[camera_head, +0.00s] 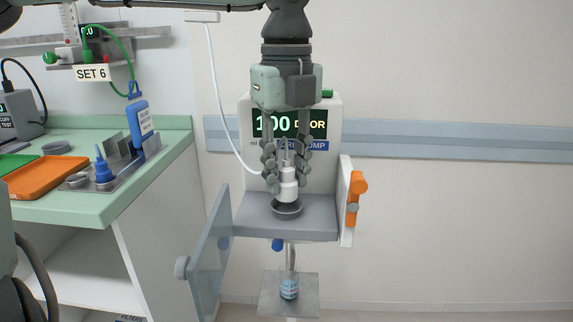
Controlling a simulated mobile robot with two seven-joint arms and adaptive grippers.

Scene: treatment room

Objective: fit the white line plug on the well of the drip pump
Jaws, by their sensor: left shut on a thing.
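The drip pump (328,165) stands against the wall, its display reading "100" and a partly covered "DOOR". Its grey shelf (250,222) carries a dark round well (287,210). My left gripper (286,172) points down in front of the display, its fingers shut on the white line plug (288,190). The plug is upright over the well, its lower end at the well's rim in the picture; I cannot tell whether it touches or sits inside. A white line (220,100) curves down from above to the plug. My right gripper is not in view.
The pump's clear door (211,255) hangs open at the left. An orange lever (355,195) is at the right side.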

